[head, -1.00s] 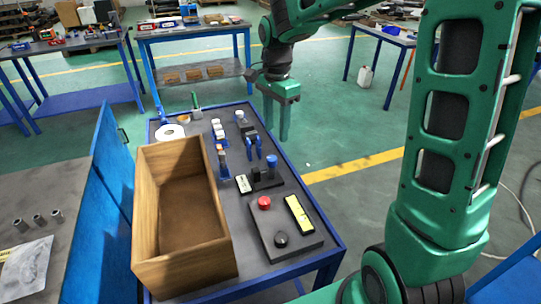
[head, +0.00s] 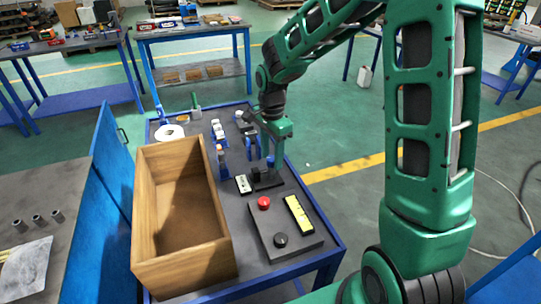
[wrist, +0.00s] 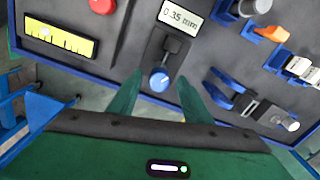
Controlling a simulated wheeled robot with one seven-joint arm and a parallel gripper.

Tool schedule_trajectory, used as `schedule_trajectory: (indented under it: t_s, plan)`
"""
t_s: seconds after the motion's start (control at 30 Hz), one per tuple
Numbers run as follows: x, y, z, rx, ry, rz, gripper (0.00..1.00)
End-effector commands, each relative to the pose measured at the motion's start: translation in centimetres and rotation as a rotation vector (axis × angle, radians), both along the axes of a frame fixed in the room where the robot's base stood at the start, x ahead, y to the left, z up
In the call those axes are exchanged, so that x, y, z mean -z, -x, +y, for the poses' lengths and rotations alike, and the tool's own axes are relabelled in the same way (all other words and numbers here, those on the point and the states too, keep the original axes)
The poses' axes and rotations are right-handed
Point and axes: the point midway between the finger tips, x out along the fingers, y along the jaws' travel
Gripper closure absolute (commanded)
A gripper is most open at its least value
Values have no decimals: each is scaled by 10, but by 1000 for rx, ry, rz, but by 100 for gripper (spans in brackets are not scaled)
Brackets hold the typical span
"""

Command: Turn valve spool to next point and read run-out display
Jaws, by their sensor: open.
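A round blue knob (wrist: 159,78) with a white mark stands upright on a black stand (wrist: 168,50) on the bench. I cannot tell for sure whether it is the valve spool's end. My gripper (wrist: 160,82) is open over the knob, with one green finger on each side and visible gaps. In the head view my gripper (head: 269,150) is above the stand and partly covers the knob.
A box with a red button (head: 264,203), black knob and yellow gauge (head: 299,213) is nearer me. An open wooden crate (head: 225,250) fills the left side. Blue holders (wrist: 230,93) and small parts stand close beyond the stand.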

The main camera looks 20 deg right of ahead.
Motion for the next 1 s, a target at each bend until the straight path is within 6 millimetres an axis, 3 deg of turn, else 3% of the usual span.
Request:
schedule_trajectory:
  t_s: [0.23,0.4,0.77,1.0]
  plan:
    - [0,0,0,0,0,0,55]
    - [0,0,0,0,0,-1,96]
    - [0,-1,0,-39,0,-2,96]
    - [0,-2,0,-177,-1,-1,96]
